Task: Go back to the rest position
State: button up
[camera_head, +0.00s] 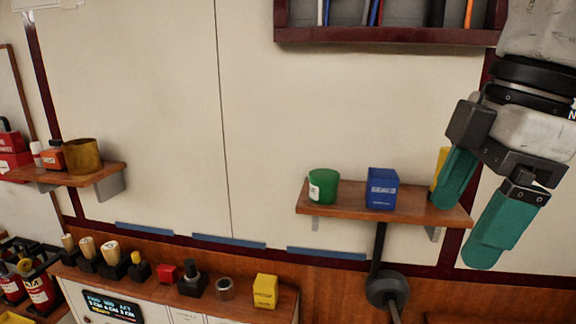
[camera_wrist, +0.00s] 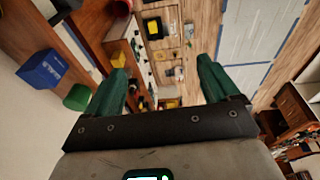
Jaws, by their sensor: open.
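My gripper (camera_head: 474,228) is at the right of the head view, in front of the right end of a wooden wall shelf (camera_head: 340,206). Its two teal fingers are apart, with nothing between them. In the wrist view my gripper (camera_wrist: 163,92) also shows open and empty. A yellow thing (camera_head: 439,168) on the shelf is partly hidden behind one finger. A blue box (camera_head: 382,189) and a green cup (camera_head: 323,186) stand on the same shelf, left of my gripper. The blue box (camera_wrist: 43,69) and green cup (camera_wrist: 77,97) also show at the left of the wrist view.
A left shelf (camera_head: 105,175) holds a brown cup (camera_head: 82,155) and red items. A lower ledge (camera_head: 215,297) carries several knobs and a yellow block (camera_head: 265,291). An upper rack (camera_head: 390,36) hangs at the top right. The wall between the shelves is clear.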

jog(key=w+a+f+m+t+y, duration=0.35)
jog(key=w+f+y, duration=0.25)
jog(key=w+f, duration=0.3)
notch_tip(320, 180, down, 18)
jog(key=s+m+t, duration=0.1)
jog(key=s+m, duration=0.1)
jog(key=m, duration=0.5)
jog(key=s+d+f+m+g+h, duration=0.1)
jog(key=s+d+f+m+h, duration=0.1)
jog(key=s+f, duration=0.45)
jog(key=s+d+f+m+h, duration=0.1)
jog(key=s+d+f+m, duration=0.15)
jog(key=f, duration=0.65)
jog(key=s+d+f+g+h, duration=0.1)
jog(key=s+d+f, duration=0.3)
jog(key=s, duration=0.5)
jog(key=s+d+f+m+g+h, duration=0.1)
jog(key=s+d+f+g+h, duration=0.1)
jog(key=s, duration=0.8)
notch_tip(320, 180, down, 4)
jog(key=shift+d+r+h, duration=0.1)
jog(key=shift+d+h, duration=0.8)
jog(key=shift+d, duration=0.1)
jog(key=shift+g, duration=0.25)
